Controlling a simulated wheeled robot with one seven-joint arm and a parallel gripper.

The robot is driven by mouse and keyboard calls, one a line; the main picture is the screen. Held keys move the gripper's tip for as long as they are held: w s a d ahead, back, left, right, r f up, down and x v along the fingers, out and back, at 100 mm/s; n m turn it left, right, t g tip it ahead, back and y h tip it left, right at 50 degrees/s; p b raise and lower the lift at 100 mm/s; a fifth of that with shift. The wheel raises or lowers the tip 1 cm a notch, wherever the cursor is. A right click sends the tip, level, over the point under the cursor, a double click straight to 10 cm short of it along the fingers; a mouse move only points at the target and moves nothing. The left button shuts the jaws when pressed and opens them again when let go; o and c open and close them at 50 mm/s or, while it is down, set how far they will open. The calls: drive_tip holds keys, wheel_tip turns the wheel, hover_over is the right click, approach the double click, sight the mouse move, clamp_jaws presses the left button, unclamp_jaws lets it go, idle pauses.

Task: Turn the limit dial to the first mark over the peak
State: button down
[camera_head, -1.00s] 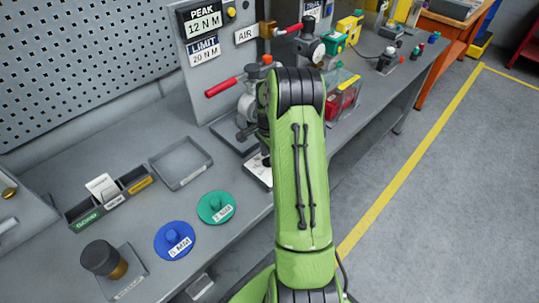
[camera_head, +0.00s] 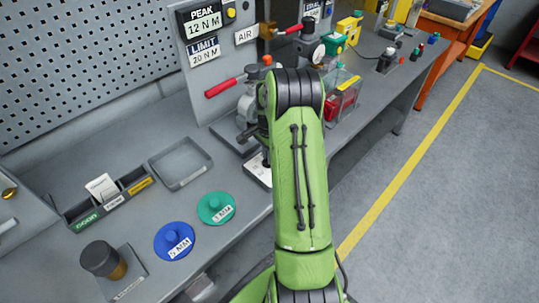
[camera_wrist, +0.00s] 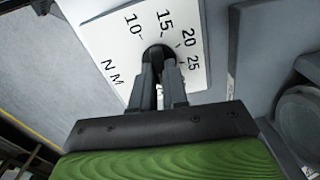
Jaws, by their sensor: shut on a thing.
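The limit dial (camera_wrist: 157,50) is a dark knob on a white scale plate (camera_wrist: 115,38) marked 10, 15, 20, 25 and N M, in the wrist view. My gripper (camera_wrist: 160,68) is shut on the knob, with its two dark fingers reaching up to it from below in the picture. The fingers cover much of the knob, and I cannot make out its pointer. In the head view the peak display (camera_head: 203,24) reads 12 N M and the limit display (camera_head: 205,53) reads 20 N M. The plate's edge (camera_head: 257,171) shows there beside my arm, which hides the gripper.
A red-handled lever (camera_head: 223,87) stands close left of my arm. A clear box with red contents (camera_head: 344,97) is to its right. Blue (camera_head: 174,252) and green (camera_head: 207,217) discs and an empty tray (camera_head: 159,168) lie on the bench at left. The floor at right is open.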

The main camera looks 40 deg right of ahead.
drive_tip(key=n, duration=0.4)
drive_tip(key=shift+w, duration=0.1)
drive_tip(key=n+b, duration=0.1)
drive_tip(key=n, duration=0.3)
drive_tip(key=shift+w+n, duration=0.1)
drive_tip(key=shift+n, duration=0.2)
drive_tip(key=n, duration=0.4)
drive_tip(key=shift+w+a+n, duration=0.1)
drive_tip(key=shift+a+n, duration=0.05)
drive_tip(key=shift+n, duration=0.15)
drive_tip(key=n+b, duration=0.1)
drive_tip(key=n, duration=0.2)
drive_tip(key=shift+n, duration=0.3)
drive_tip(key=n, duration=0.3)
drive_tip(key=shift+a, duration=0.15)
drive_tip(key=n+b, duration=0.1)
drive_tip(key=n, duration=0.3)
drive_tip(key=shift+a, duration=0.1)
drive_tip(key=n+b, duration=0.1)
drive_tip(key=n, duration=0.3)
drive_tip(key=shift+a, duration=0.1)
drive_tip(key=shift+n+b, duration=0.5)
drive_tip(key=shift+n, duration=1.1)
